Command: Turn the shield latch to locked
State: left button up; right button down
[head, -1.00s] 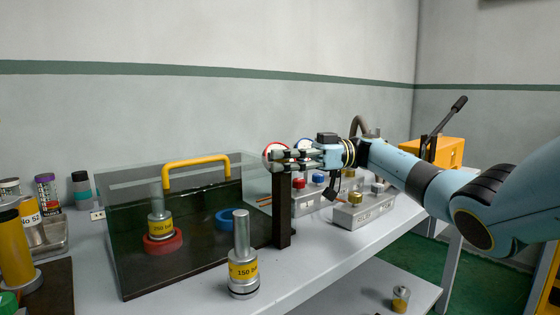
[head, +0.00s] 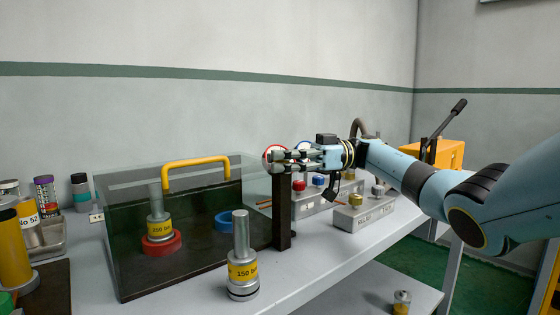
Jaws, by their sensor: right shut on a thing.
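A clear shield (head: 190,200) with a yellow handle (head: 195,162) stands over a dark base on the bench. A dark upright post (head: 282,212) stands at its right end. My right gripper (head: 280,162) reaches in from the right and is shut at the top of this post, on a small part that appears to be the shield latch. The fingers hide most of that part, so its turned position cannot be told. Under the shield are a weight in a red ring (head: 160,237) and a blue ring (head: 224,220). My left gripper is out of view.
A 150 bar weight (head: 242,265) stands on the bench in front of the shield. Grey valve blocks (head: 362,215) with coloured knobs stand behind and right of the post. An orange box (head: 440,152) stands further right. Several canisters stand at the left.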

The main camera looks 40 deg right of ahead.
jog(key=shift+d+r, duration=0.1)
jog(key=shift+r, duration=0.05)
jog(key=c, duration=1)
grip_release()
jog(key=shift+d, duration=0.15)
jog(key=shift+v, duration=5.85)
